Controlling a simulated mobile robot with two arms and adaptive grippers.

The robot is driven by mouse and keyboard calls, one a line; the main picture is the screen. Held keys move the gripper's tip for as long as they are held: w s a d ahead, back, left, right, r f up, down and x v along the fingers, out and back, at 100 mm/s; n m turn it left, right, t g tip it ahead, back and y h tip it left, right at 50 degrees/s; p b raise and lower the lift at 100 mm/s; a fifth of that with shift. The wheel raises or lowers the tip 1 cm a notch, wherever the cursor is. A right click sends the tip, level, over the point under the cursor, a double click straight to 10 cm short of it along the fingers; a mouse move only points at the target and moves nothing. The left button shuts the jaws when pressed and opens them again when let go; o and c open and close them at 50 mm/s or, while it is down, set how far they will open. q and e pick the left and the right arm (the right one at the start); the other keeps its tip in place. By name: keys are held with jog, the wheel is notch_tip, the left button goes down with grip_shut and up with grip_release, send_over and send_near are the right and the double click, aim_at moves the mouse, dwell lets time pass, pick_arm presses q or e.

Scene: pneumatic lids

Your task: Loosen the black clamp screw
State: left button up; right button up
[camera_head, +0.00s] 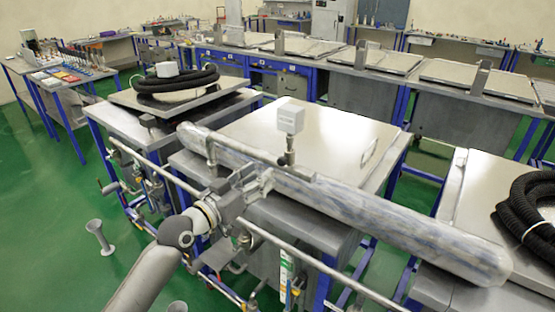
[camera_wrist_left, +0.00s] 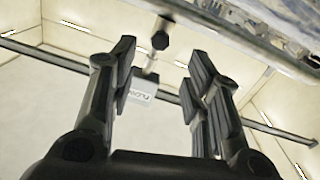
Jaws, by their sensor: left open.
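The black clamp screw (camera_wrist_left: 160,40) shows in the left wrist view as a small dark knob on a short light stem, under the edge of a large mottled body. My left gripper (camera_head: 255,183) is at the near side of the long grey-blue cylinder (camera_head: 390,225), above the middle tank. In the left wrist view my left gripper (camera_wrist_left: 163,72) is open, with its black fingers apart and nothing between the pads. The screw appears in the gap, toward the fingertip end; contact is not visible. My right gripper is out of view.
A white box (camera_head: 290,117) stands on a post beside the cylinder. A metal rail (camera_head: 290,248) runs along the tanks' front. Black hose coils lie on the left tank (camera_head: 172,80) and right tank (camera_head: 530,210). The middle tank lid (camera_head: 330,135) is largely clear.

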aim_at(280, 163)
pick_arm(q)
jog(key=p+x, duration=0.1)
jog(key=x, duration=0.7)
jog(key=shift+w, duration=0.15)
jog(key=shift+c, duration=0.4)
grip_shut()
